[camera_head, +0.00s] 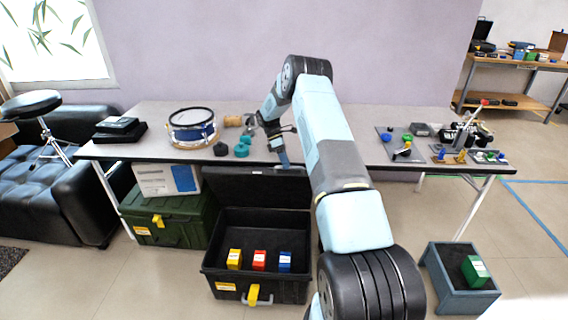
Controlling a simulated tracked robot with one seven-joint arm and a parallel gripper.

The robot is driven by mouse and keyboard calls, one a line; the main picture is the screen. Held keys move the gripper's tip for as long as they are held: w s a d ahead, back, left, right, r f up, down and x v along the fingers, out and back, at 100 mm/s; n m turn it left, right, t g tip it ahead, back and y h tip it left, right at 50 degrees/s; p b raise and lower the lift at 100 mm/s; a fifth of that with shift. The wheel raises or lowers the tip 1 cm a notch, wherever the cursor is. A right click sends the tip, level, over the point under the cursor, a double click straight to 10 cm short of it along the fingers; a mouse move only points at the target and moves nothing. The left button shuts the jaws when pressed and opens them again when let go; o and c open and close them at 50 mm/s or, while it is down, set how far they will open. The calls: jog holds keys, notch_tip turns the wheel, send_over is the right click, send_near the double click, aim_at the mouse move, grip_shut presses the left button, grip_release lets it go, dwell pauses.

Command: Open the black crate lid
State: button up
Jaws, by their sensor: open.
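The black crate (212,265) stands on the floor in front of the table, with a yellow latch on its front. Its lid (250,186) is raised and stands upright at the back of the crate, just below the table's front edge. Inside the crate are a yellow box (234,259), a red box (259,260) and a blue box (285,261). My gripper (280,155) is at the table's front edge, close to the lid's top edge. It is open. My arm hides part of the scene right of the crate, and I cannot tell whether the gripper touches the lid.
A green crate (170,222) with a white and blue box (160,181) on it stands left. The table (340,112) holds a drum (192,127), teal pieces (242,149) and tools. A grey bin (462,301) with a green box stands right. The floor in between is clear.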

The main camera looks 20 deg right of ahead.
jog(key=v, duration=1.3)
jog(key=shift+w+r, duration=0.25)
jog(key=shift+a+r, duration=0.1)
